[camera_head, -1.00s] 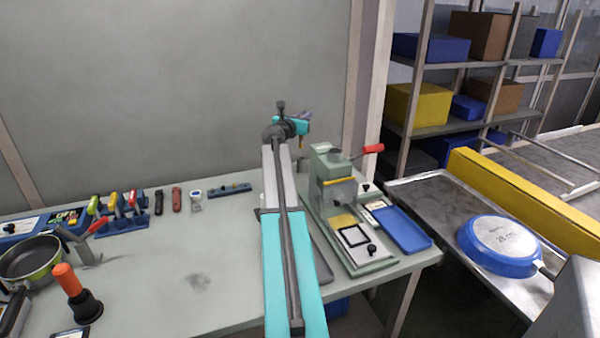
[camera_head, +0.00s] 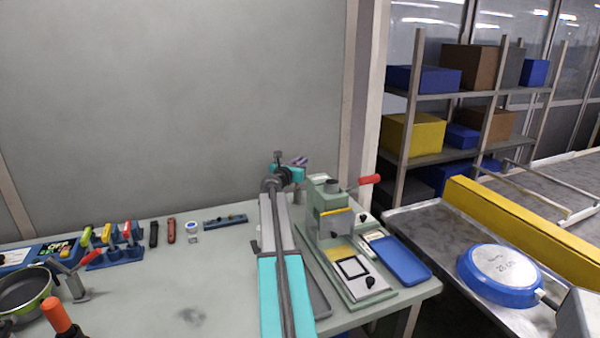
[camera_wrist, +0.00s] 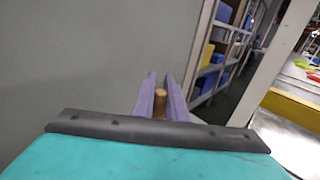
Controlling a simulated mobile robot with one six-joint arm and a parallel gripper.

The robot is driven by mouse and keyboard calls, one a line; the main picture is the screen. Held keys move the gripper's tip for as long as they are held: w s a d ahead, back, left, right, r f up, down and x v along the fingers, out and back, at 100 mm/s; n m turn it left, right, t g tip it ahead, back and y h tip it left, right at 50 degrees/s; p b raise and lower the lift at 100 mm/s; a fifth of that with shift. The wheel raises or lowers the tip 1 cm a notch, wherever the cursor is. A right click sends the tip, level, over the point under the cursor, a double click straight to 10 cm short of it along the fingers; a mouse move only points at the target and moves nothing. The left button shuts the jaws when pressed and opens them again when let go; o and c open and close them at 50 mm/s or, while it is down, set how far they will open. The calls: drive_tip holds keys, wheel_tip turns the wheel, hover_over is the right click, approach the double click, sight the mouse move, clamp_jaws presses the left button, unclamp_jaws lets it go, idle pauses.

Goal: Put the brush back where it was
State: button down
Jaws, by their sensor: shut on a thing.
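My gripper (camera_head: 298,163) is at the far end of my outstretched arm in the head view, in front of the grey wall and just left of the top of the green press. In the wrist view, the two purple fingers of my gripper (camera_wrist: 160,88) are shut on a brown round-ended piece, which I take for the handle of the brush (camera_wrist: 160,103). The rest of the brush is hidden behind the fingers and wrist. In the head view the brush cannot be made out.
The green press (camera_head: 338,225) with a red lever stands right of my arm, beside a blue tray (camera_head: 401,260). A blue rack (camera_head: 115,256) with coloured handles stands at the left. A blue pan (camera_head: 499,270) lies on the right-hand metal surface.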

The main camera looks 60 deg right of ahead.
drive_tip(key=shift+f, duration=2)
drive_tip(key=c, duration=1.8)
unclamp_jaws()
drive_tip(key=shift+o, duration=0.2)
drive_tip(key=s+a+b, duration=0.1)
drive_tip(key=a, duration=1)
drive_tip(key=shift+s+a+r, duration=0.4)
drive_tip(key=shift+r, duration=0.05)
